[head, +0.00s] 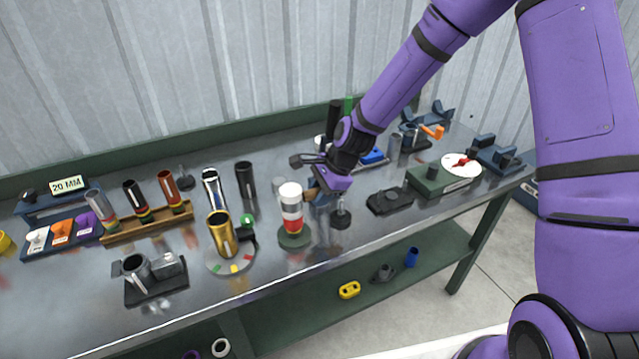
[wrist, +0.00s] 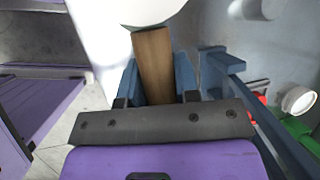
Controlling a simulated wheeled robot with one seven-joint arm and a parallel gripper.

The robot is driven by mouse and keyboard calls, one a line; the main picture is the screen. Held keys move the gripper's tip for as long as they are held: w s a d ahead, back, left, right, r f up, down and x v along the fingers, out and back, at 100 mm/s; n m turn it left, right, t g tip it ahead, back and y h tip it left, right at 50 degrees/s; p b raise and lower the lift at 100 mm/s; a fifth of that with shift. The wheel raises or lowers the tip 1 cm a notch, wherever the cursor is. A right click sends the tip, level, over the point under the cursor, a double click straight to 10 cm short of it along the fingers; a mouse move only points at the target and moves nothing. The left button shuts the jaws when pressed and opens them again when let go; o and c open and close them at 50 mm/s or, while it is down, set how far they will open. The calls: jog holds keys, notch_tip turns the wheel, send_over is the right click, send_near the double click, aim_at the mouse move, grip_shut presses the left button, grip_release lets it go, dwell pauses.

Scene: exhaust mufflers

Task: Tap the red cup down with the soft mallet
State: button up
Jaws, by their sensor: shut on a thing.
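My gripper (head: 318,193) is shut on the wooden handle (wrist: 154,65) of the soft mallet, which lies between its blue fingers in the wrist view. The mallet's white head (wrist: 130,10) fills the top of that view. In the head view the white head (head: 290,191) appears directly above the red cup (head: 292,210). The cup is in an upright stack with white and yellow parts on a round green base (head: 294,242). I cannot tell whether head and cup touch. The cup is not discernible in the wrist view.
A gold cylinder (head: 220,235) on a round plate stands close left of the stack. A small dark stand (head: 341,216) is close right. A black fixture (head: 389,202) and a green box with a white dial (head: 445,180) stand farther right. Bare bench (head: 270,280) lies in front.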

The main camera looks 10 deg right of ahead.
jog(key=shift+r, duration=0.1)
jog(key=shift+r, duration=3.65)
jog(key=shift+f, duration=0.1)
notch_tip(320, 180, down, 8)
jog(key=shift+r, duration=4.05)
jog(key=shift+c, duration=0.4)
notch_tip(320, 180, down, 8)
jog(key=shift+f, duration=0.1)
grip_shut()
